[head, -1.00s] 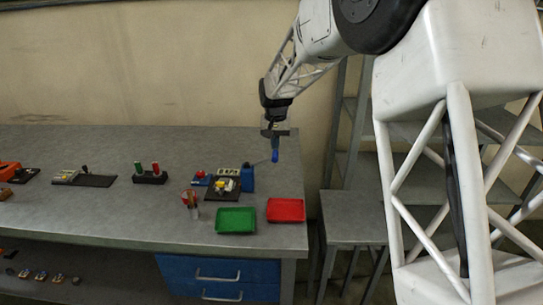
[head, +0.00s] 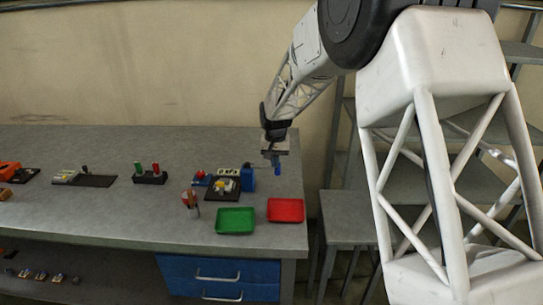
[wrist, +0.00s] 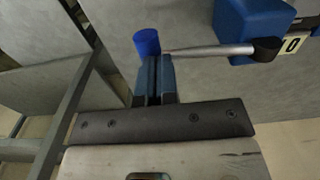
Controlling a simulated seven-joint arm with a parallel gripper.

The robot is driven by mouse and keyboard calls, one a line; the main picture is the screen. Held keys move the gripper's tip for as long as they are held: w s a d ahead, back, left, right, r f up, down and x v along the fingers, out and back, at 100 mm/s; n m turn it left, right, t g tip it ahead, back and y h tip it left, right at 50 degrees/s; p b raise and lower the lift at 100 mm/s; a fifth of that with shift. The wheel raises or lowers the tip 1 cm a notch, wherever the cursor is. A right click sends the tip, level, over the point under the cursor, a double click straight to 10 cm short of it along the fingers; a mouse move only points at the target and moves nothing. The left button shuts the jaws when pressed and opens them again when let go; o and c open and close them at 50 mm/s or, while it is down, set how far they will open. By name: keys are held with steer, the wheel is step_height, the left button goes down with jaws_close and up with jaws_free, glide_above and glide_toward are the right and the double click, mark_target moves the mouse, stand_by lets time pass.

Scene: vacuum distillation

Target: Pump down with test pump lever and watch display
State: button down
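The test pump is a blue block (head: 248,179) near the right end of the bench; it also shows in the wrist view (wrist: 244,27). Its lever is a silver rod (wrist: 213,50) that ends in a blue grip (wrist: 147,42), seen below my gripper in the head view (head: 277,168). My gripper (head: 275,154) is over the grip, with its fingers (wrist: 154,62) close together. The fingertips are at the grip and seem to touch it; I see no grip held between them. A pale panel with a dark "0" (wrist: 291,45), perhaps the display, is partly cut off.
A green tray (head: 235,220) and a red tray (head: 286,210) lie at the bench's right front. A cup with tools (head: 191,200) and small apparatus (head: 222,186) stand left of the pump. Metal shelving (head: 345,205) is to the right.

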steer(key=shift+f, duration=1.45)
steer(key=shift+r, duration=4.3)
steer(key=shift+f, duration=0.1)
steer(key=shift+f, duration=4.35)
steer(key=shift+r, duration=4.45)
